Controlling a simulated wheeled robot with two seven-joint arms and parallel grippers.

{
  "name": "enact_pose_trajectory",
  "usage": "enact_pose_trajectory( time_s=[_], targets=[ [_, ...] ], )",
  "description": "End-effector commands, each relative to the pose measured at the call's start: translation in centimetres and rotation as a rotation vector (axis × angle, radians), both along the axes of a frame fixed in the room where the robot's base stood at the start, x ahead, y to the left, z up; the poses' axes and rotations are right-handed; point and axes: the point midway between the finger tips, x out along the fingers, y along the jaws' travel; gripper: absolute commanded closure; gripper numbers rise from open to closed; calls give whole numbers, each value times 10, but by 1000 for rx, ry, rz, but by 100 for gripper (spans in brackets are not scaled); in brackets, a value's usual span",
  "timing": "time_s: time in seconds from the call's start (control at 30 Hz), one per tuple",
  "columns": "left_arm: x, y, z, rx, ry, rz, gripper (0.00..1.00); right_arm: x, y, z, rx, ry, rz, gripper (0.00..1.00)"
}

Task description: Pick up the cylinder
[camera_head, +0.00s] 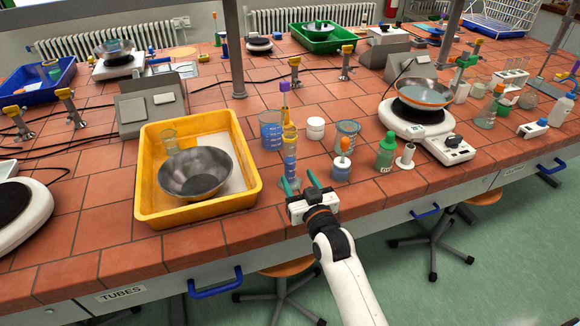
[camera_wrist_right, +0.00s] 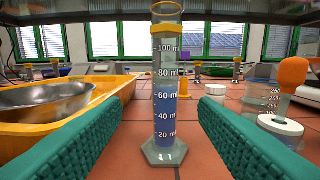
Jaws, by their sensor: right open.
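The cylinder is a tall clear graduated cylinder (camera_wrist_right: 165,90) with a yellow collar, blue liquid and a hexagonal foot. It stands upright on the tiles in the right wrist view, between and beyond the green fingers. In the head view the cylinder (camera_head: 290,153) stands just beyond my right gripper (camera_head: 301,184), near the bench's front edge. The right gripper is open and empty, with a finger on each side of the cylinder's line and gaps on both sides. The lower part of the cylinder is partly hidden by the gripper in the head view. My left gripper is out of view.
A yellow tray (camera_head: 147,190) with a metal bowl (camera_head: 196,173) stands left of the cylinder. A beaker of blue liquid (camera_head: 271,130), an orange-topped bottle (camera_head: 342,165) and a green bottle (camera_head: 385,152) stand close by. A hotplate (camera_head: 418,122) stands at right.

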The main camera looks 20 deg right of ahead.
Motion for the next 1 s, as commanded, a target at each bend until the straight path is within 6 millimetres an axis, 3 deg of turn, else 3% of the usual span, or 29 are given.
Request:
enact_pose_trajectory(
  time_s=[0.13,0.43,0.7,1.0],
  targets=[
    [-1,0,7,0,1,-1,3,26,1,2,0,1,0,46],
    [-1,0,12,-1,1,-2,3,48,-1,-1,-1,3,0,46],
    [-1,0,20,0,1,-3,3,83,-5,-7,-1,3,0,46],
    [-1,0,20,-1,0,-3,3,90,-4,-8,0,4,1,46]
  ],
)
